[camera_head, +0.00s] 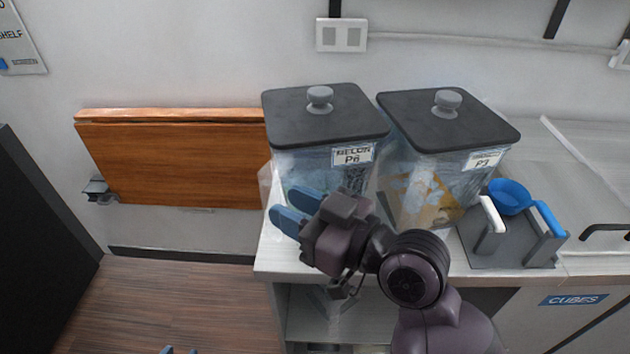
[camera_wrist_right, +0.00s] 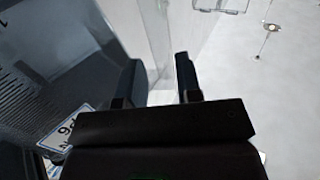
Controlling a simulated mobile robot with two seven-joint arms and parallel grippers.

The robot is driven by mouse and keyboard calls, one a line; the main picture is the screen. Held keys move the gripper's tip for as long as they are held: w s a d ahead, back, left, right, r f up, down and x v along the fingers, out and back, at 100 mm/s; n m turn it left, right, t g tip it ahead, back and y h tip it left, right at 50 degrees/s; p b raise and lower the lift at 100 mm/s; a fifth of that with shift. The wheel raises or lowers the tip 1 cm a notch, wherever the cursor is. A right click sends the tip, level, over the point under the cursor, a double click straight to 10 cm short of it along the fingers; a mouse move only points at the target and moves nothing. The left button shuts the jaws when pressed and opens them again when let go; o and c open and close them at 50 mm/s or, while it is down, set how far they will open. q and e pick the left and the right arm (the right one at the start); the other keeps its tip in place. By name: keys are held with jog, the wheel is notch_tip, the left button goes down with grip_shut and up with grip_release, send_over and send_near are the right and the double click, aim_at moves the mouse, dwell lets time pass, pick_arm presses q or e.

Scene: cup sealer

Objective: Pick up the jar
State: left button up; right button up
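Two clear jars with dark lids and grey knobs stand side by side on the counter: the left jar (camera_head: 325,165), labelled MELON P6, and the right jar (camera_head: 430,180), labelled P3. My right gripper (camera_head: 283,205) is in front of the left jar's lower left side, its blue fingers apart. In the right wrist view, the fingers (camera_wrist_right: 158,82) are apart, with a clear panel edge (camera_wrist_right: 155,40) showing between them; contact cannot be told. The left jar's upside-down label (camera_wrist_right: 70,130) shows at left there. Only small tips of my left gripper (camera_head: 178,351) show at the bottom edge.
A grey holder (camera_head: 510,245) with a blue scoop (camera_head: 509,196) stands right of the jars. The white counter (camera_head: 272,262) ends just left of the left jar. A brown wooden panel (camera_head: 175,160) is on the wall at left, with open floor below.

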aim_at(266, 198)
jog(key=shift+f+x, duration=0.1)
jog(key=shift+x, duration=1.1)
jog(key=shift+f+x, duration=0.15)
jog(key=shift+x, duration=1.05)
jog(key=shift+s, duration=0.15)
jog(key=shift+c, duration=0.4)
grip_shut()
jog(key=shift+r, duration=0.15)
